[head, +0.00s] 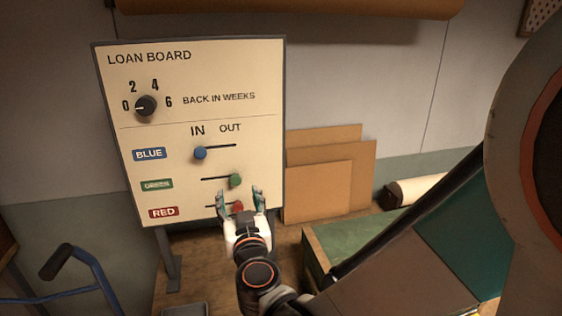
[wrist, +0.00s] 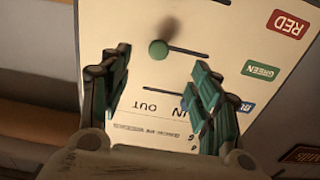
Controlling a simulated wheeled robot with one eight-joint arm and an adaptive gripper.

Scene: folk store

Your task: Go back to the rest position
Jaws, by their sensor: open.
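My gripper (head: 241,200) is open in front of the lower part of the loan board (head: 200,65). Its fingers stand on either side of the red slider knob (head: 238,206), which shows between them; I cannot tell whether they touch it. The green knob (head: 236,181) sits at the OUT end of its slot, just above the fingers. The blue knob (head: 200,153) is at the IN end. The dial (head: 146,106) points toward 0. In the wrist view, my open gripper (wrist: 160,75) frames the green knob (wrist: 158,50), and the board appears upside down.
Brown panels (head: 318,190) lean on the wall right of the board. A green-topped box (head: 345,240) stands to the lower right, near my arm. A blue-framed cart handle (head: 70,265) is at the lower left. A paper roll (head: 415,189) lies behind the box.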

